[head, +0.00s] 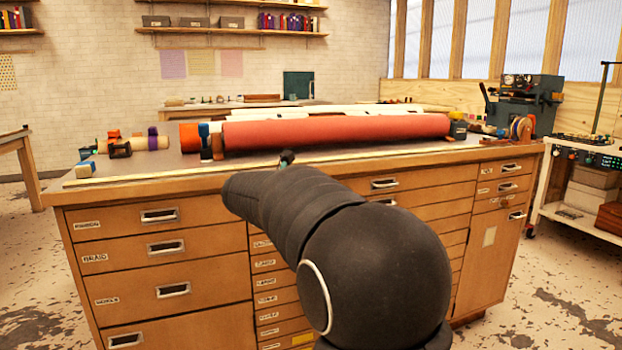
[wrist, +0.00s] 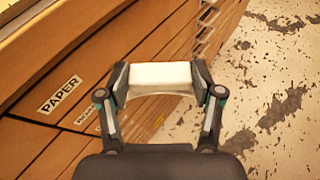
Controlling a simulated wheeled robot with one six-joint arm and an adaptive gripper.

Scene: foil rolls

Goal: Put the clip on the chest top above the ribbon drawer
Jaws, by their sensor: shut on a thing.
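My gripper (wrist: 162,88) is shut on a white, block-shaped thing (wrist: 162,76), held between both fingertips in the wrist view. I cannot tell for certain that it is the clip. It is in front of the chest's drawer fronts, with floor beyond. In the head view my arm hides most of the gripper and what it holds. The ribbon drawer (head: 125,223) is the top left drawer of the wooden chest, shut, with a small label. The grey chest top (head: 165,165) above it has bare room near the front edge.
A long red roll (head: 335,131) lies across the chest top. A dark machine (head: 525,100) stands at the right.

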